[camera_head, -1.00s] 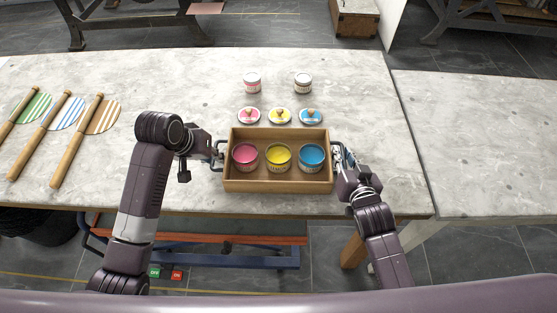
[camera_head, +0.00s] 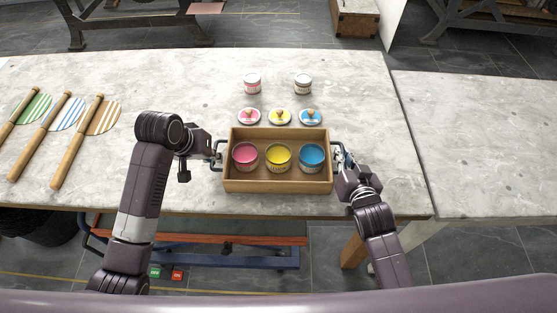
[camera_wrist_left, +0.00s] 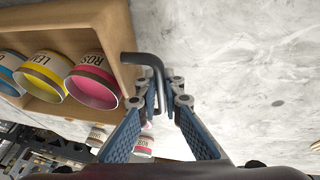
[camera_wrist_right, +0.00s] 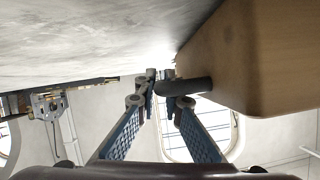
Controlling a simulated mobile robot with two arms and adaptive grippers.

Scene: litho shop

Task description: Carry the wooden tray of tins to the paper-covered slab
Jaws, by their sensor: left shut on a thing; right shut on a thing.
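The wooden tray (camera_head: 278,187) is near the front edge of the stone table, with a pink tin (camera_head: 246,157), a yellow tin (camera_head: 279,158) and a blue tin (camera_head: 311,158) in a row inside. My left gripper (camera_head: 217,152) is shut on the tray's left dark handle; the left wrist view shows this handle (camera_wrist_left: 150,62) between the fingers. My right gripper (camera_head: 341,158) is shut on the right handle, also visible in the right wrist view (camera_wrist_right: 188,86). I cannot tell whether the tray touches the table. I cannot make out a paper-covered slab.
Behind the tray are three round coloured lids (camera_head: 279,116) and two small jars (camera_head: 252,83). Striped paddles with wooden handles (camera_head: 77,140) lie at left.

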